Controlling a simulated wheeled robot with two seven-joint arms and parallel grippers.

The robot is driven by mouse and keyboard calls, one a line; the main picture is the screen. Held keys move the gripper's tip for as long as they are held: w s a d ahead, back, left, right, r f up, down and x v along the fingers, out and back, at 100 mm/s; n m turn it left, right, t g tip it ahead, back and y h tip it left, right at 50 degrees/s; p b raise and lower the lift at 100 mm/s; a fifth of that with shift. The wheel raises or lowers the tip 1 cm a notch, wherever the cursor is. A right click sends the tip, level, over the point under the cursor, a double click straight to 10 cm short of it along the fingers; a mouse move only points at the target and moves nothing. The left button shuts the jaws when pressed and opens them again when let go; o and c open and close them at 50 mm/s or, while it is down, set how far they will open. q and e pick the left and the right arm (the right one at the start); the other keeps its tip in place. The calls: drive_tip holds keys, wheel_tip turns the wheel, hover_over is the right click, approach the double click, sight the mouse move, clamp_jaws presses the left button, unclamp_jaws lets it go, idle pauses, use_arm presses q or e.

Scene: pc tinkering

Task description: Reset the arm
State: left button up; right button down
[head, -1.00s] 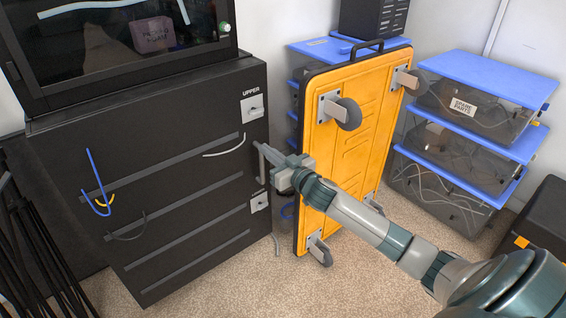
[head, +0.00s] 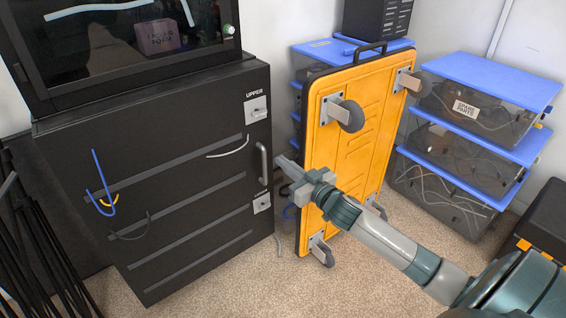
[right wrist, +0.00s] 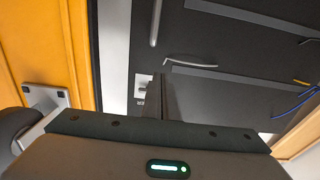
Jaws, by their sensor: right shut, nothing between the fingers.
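My right gripper (head: 283,163) is shut and empty in the head view, with its arm coming in from the lower right. It hovers between the black cabinet (head: 150,215) and the yellow cart (head: 350,140), apart from the cabinet's grey vertical handle (head: 262,163). In the right wrist view, my shut fingers (right wrist: 160,90) point towards the dark cabinet front, and the handle (right wrist: 155,22) shows beyond them at the top. The cabinet door is closed, with a latch plate marked UPPER (head: 257,109) and a lower latch (head: 262,203). My left gripper is not in view.
The yellow cart stands upright on edge, its casters (head: 345,115) sticking out towards my right arm. Blue-lidded clear bins (head: 470,150) are stacked at the right. Black rods (head: 35,250) stand at the lower left.

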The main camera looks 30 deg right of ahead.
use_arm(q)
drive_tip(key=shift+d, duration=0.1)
